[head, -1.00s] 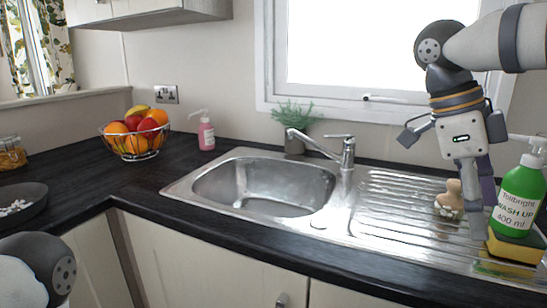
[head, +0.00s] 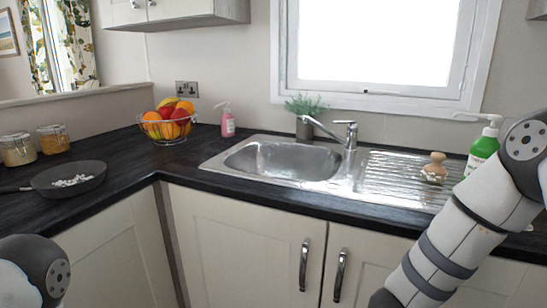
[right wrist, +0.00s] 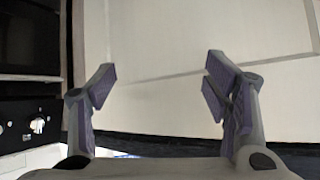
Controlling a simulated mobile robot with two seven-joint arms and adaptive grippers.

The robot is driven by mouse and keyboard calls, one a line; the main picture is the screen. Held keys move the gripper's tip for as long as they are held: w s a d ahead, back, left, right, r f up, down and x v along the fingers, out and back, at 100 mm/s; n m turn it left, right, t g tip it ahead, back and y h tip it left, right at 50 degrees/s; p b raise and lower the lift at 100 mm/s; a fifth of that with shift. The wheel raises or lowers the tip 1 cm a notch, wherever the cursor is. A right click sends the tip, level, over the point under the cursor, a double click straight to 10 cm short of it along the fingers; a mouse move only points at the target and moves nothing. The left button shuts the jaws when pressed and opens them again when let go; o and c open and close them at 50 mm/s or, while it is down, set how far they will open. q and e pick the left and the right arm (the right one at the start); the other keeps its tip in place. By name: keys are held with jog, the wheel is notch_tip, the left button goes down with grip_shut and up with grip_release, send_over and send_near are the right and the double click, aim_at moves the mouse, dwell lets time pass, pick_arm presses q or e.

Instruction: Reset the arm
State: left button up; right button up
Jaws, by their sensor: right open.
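My right arm (head: 460,230) comes in at the right of the head view and bends down below the counter front. Its gripper is outside the head view. In the right wrist view my right gripper (right wrist: 158,92) is open, with nothing between its fingers and a pale panel beyond them. Part of my left arm (head: 35,270) shows at the lower left of the head view, and its gripper is out of view.
The sink (head: 290,160) and drainer stand on the dark counter. A green wash-up bottle (head: 484,148) and wooden brush (head: 435,168) are at right. A fruit bowl (head: 168,122), pink soap bottle (head: 227,122), pan (head: 66,180) and jars (head: 54,138) stand left. Cupboard handles (head: 305,264) stick out below.

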jog(key=s+a+f+n+g+y, duration=0.1)
jog(key=s+a+f+n+y, duration=0.25)
jog(key=s+f, duration=0.4)
jog(key=s+a+f+n+g+y, duration=0.1)
jog(key=s+a+f+n+y, duration=0.2)
jog(key=s+a+f+n, duration=0.35)
jog(key=s+a+f+n+g+y, duration=0.1)
jog(key=s+g, duration=0.1)
jog(key=s, duration=0.8)
jog(key=s+a+n+g+y, duration=0.1)
jog(key=s+g, duration=0.2)
jog(key=s, duration=0.8)
jog(key=shift+a+f+n+g+y, duration=0.25)
jog(key=shift+f+n+g+y, duration=0.05)
jog(key=shift+f+y, duration=0.05)
